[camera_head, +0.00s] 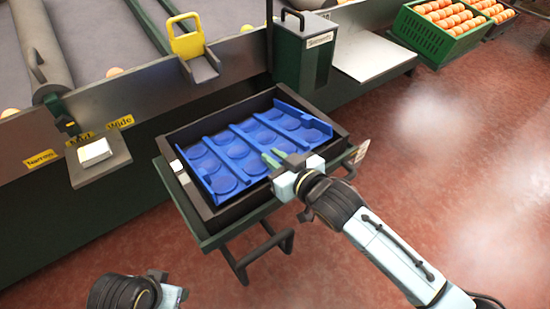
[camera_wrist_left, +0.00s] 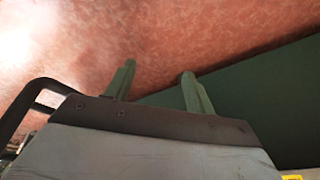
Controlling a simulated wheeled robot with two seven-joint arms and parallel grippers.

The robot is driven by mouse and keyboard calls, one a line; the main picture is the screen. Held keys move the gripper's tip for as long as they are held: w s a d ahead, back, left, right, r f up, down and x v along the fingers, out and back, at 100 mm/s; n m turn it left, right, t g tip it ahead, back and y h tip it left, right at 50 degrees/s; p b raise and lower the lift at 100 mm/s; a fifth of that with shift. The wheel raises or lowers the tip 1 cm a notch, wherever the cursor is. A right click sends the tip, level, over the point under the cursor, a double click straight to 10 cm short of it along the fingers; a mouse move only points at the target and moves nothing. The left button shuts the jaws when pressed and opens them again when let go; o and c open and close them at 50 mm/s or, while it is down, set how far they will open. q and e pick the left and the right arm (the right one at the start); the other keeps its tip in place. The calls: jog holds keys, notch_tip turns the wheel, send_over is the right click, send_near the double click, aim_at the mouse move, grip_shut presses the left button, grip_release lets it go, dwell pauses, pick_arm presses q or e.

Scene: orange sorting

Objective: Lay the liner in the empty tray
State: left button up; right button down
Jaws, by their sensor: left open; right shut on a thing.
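The blue liner (camera_head: 228,160), with round hollows and raised ribs, lies within the outline of the dark tray (camera_head: 228,213). Its right end sits near the tray's right wall; I cannot tell whether it rests flat on the bottom. My right gripper (camera_head: 273,157) reaches over the tray's front right side and is shut on the liner near its front edge. The gripper body hides part of the liner and tray rim there. My left gripper (camera_wrist_left: 158,75) is open and empty, away from the tray; its wrist shows at the bottom left of the head view.
The tray stands on a green-framed stand (camera_head: 240,262) against the sorting line. A green post box (camera_head: 303,50) rises behind it. A small shelf with a white pad (camera_head: 95,152) juts out at left. Green crates of oranges (camera_head: 440,35) stand at far right. Red floor in front is clear.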

jog(key=shift+f, duration=0.15)
jog(key=c, duration=1.4)
grip_release()
jog(key=shift+r, duration=0.2)
jog(key=shift+s+d, duration=0.15)
jog(key=shift+s, duration=0.1)
pick_arm(q)
jog(key=s+a+f+p, duration=0.1)
jog(key=a+f+p, duration=0.2)
jog(key=f, duration=0.6)
jog(key=shift+a+g+y+p, duration=0.3)
jog(key=shift+a+p, duration=0.05)
jog(key=shift+a, duration=0.15)
pick_arm(e)
jog(key=v, duration=1.1)
jog(key=shift+s+r, duration=0.15)
